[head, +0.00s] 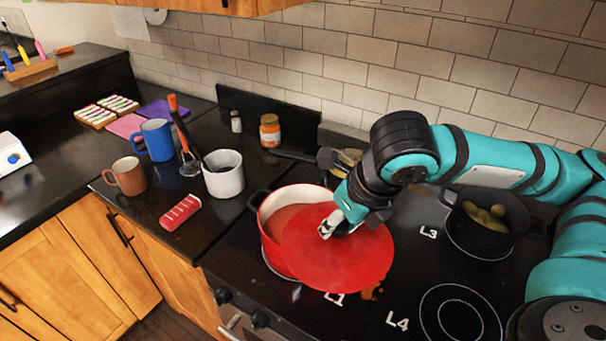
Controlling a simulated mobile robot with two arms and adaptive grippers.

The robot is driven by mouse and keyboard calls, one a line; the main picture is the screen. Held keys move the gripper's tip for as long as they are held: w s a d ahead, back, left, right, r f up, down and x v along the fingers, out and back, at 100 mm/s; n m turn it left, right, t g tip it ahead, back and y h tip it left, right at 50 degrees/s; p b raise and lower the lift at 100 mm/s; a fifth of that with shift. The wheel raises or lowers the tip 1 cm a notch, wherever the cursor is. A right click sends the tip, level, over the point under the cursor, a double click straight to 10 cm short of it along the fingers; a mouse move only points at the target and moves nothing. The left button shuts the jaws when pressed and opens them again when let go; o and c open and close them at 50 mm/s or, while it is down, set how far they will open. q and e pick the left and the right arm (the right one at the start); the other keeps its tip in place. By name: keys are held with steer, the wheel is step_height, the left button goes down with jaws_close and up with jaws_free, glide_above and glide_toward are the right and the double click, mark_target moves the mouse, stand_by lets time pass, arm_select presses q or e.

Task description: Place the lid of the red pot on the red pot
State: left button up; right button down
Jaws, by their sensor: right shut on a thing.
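The red pot (268,240) stands on the stove at the burner marked L1, open at its left side, with part of its inside showing. Its red lid (345,262) is a flat disc above the pot's right part, overhanging to the right and front. The lid looks off-centre; I cannot tell whether it touches the rim. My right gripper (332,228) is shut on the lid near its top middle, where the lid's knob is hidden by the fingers. My left gripper is not in view.
A black pot (484,228) with yellowish food stands at the right, near L3. A pan (345,160) lies behind the red pot. A white mug (223,178), a blue mug (157,140) and a brown mug (129,177) stand left. Burner L4 (455,315) is clear.

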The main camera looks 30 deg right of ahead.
mark_target(322, 220)
steer(key=w, duration=0.3)
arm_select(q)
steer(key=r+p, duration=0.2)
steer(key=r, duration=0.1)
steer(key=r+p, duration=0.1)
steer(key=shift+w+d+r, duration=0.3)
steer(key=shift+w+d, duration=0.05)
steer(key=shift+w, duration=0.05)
arm_select(e)
steer(key=w+f, duration=0.4)
steer(key=w, duration=0.6)
steer(key=shift+w+d+f, duration=0.15)
steer(key=shift+f, duration=0.25)
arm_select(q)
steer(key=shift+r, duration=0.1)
arm_select(e)
steer(key=shift+f, duration=0.15)
steer(key=c, duration=1.3)
jaws_free()
steer(key=shift+f, duration=0.15)
steer(key=shift+c, duration=0.2)
steer(key=o, duration=0.4)
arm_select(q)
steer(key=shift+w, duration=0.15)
